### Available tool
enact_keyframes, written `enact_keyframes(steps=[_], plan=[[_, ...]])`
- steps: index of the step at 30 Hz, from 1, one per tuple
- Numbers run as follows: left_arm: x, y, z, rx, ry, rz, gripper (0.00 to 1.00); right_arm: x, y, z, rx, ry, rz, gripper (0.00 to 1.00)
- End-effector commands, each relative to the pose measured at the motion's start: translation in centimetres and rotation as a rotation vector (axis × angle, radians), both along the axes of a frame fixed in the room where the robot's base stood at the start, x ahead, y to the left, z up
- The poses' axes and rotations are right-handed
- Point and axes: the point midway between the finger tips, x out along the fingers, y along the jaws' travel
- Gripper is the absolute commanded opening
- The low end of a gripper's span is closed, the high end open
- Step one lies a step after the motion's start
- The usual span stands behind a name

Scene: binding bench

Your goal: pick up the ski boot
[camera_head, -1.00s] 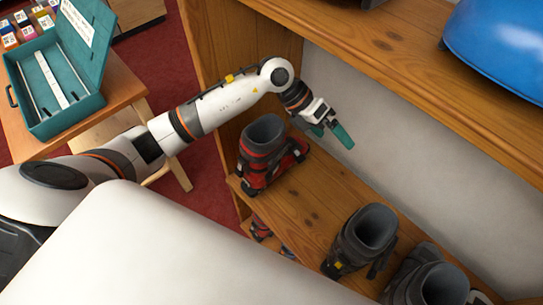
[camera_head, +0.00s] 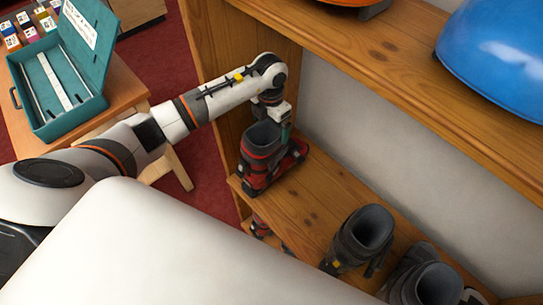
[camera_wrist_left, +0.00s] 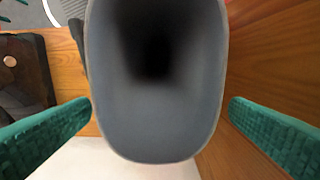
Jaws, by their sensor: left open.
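A red and black ski boot (camera_head: 262,158) with a grey lining stands upright on the wooden shelf, near its left side panel. My left gripper (camera_head: 285,128) is at the boot's upper back edge in the head view, partly hidden behind the boot's cuff. In the left wrist view the grey boot opening (camera_wrist_left: 155,110) fills the middle, between the two green fingers of the left gripper (camera_wrist_left: 160,125). The fingers are spread, with a gap on each side of the cuff. My right gripper is not in view.
A dark boot (camera_head: 362,240) and a grey boot (camera_head: 425,283) stand further right on the same shelf (camera_head: 305,205). An upper shelf (camera_head: 400,55) holds a blue rounded object (camera_head: 500,55). A table at left holds an open teal box (camera_head: 65,85).

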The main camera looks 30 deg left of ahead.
Motion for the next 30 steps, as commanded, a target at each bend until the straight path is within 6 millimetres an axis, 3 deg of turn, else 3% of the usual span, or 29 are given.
enact_keyframes(steps=[5,9,18,30], plan=[[0.0,-0.4,-2.4,-0.003,0.006,0.001,1.00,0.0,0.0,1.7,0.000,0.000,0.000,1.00],[0.1,-0.4,-4.2,-0.002,0.004,0.000,1.00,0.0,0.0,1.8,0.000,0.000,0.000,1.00],[0.2,-0.3,-4.7,-0.001,0.000,-0.001,0.98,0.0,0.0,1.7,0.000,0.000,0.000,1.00],[0.2,-0.3,-4.6,-0.001,0.000,0.000,0.33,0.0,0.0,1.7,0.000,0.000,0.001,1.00]])
